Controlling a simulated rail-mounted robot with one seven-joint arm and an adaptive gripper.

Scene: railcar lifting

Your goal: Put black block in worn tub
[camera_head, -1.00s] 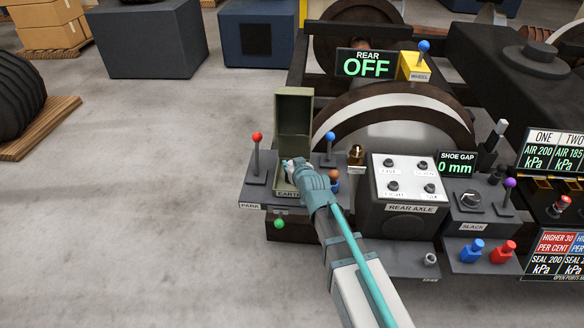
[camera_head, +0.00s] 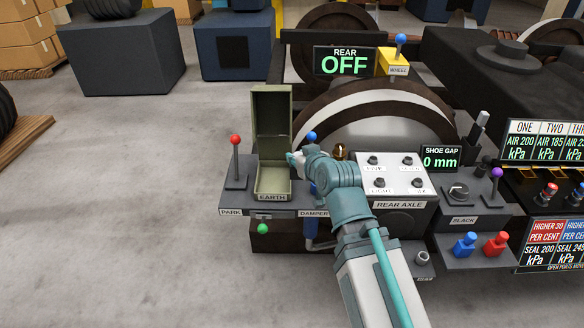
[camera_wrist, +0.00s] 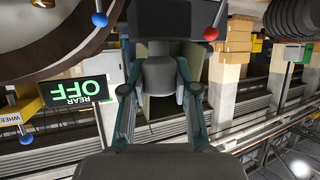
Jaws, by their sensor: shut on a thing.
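My gripper (camera_head: 296,158) is at the open green case (camera_head: 271,140) labelled EARTH, beside its right edge in the head view. In the upside-down wrist view, my gripper's fingers (camera_wrist: 158,90) are closed around a piece with a grey middle. A dark block (camera_wrist: 172,18) shows just beyond it and seems to be part of the held thing. The hand hides the held thing in the head view. The case is also partly seen behind the fingers in the wrist view. I cannot make out a worn tub in either view.
The red PARK lever (camera_head: 235,145) stands left of the case and the blue-knobbed DAMPER lever (camera_head: 311,138) close to its right. The REAR AXLE panel (camera_head: 401,178) is right of my arm. Open floor (camera_head: 110,210) lies to the left.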

